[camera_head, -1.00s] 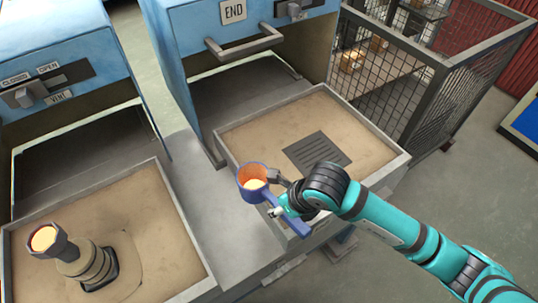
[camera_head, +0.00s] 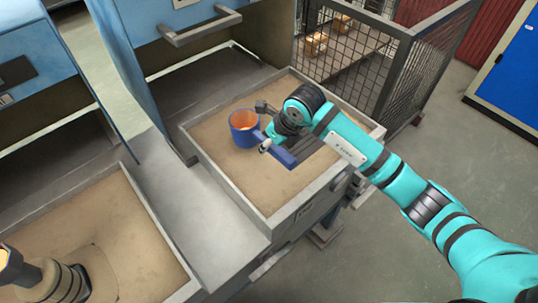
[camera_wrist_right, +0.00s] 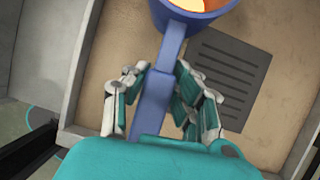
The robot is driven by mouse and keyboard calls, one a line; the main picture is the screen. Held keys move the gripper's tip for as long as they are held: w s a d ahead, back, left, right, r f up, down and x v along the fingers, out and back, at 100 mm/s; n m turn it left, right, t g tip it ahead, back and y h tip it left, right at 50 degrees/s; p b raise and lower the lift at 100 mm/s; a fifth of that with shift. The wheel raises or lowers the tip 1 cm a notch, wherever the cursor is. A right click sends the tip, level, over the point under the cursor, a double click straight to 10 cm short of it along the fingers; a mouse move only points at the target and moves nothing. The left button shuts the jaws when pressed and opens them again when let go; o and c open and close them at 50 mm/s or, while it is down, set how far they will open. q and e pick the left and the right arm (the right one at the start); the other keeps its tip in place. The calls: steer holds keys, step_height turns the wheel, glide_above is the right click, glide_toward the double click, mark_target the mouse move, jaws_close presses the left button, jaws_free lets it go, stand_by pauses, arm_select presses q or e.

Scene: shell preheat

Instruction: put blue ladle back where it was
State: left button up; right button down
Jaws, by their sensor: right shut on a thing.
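The blue ladle (camera_head: 243,128) has a round cup with a glowing orange inside and a flat blue handle. My right gripper (camera_head: 267,143) is shut on the handle. The ladle is over the left part of the right-hand sand tray (camera_head: 258,215), cup toward the back left and handle toward the front right. In the right wrist view the handle (camera_wrist_right: 155,100) runs between the fingers of my right gripper (camera_wrist_right: 158,88), and the cup (camera_wrist_right: 190,12) is at the top edge, its inside partly cut off. I cannot tell whether the ladle touches the sand. My left gripper is not in view.
A dark slotted grate (camera_wrist_right: 228,72) lies in the tray beside the ladle. A blue furnace with a bar handle (camera_head: 200,27) stands behind it. A wire-mesh cage (camera_head: 360,60) is behind right. At lower left, a second sand tray (camera_head: 95,225) holds a dark stand with a glowing cup (camera_head: 12,265).

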step_height(320, 180, down, 4)
steer(key=shift+r+b, duration=0.25)
steer(key=shift+b, duration=0.95)
steer(key=shift+r, duration=0.1)
steer(key=c, duration=1.1)
jaws_free()
steer(key=v, duration=1.2)
